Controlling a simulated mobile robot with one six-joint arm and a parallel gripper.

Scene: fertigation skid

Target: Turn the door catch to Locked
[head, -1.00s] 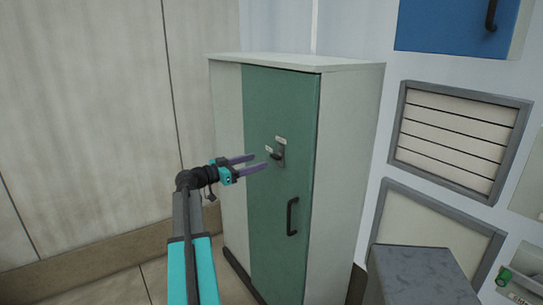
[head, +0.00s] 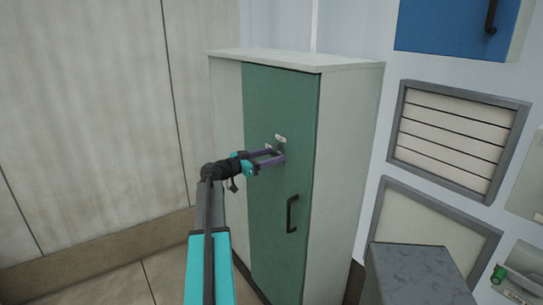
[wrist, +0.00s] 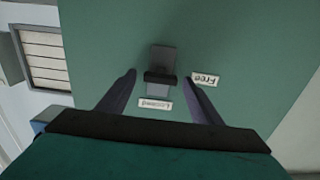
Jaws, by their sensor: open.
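The door catch (wrist: 160,62) is a small dark grey piece on a lighter plate on the green cabinet door (head: 283,95). In the wrist view, a label reading "Free" (wrist: 205,80) lies to its right, and a label reading "Locked" (wrist: 156,104), upside down, lies below it. Which label the catch points at is hard to tell. My gripper (wrist: 160,77) is open, one finger on each side of the catch's dark bar, with gaps visible on both sides. In the head view my gripper (head: 280,155) reaches the door at the catch and largely hides it.
A dark door handle (head: 292,213) stands out from the door below my gripper. A louvred panel (head: 459,132) is on the wall to the right. A grey box (head: 420,275) stands in front at the lower right. The space left of the cabinet is clear.

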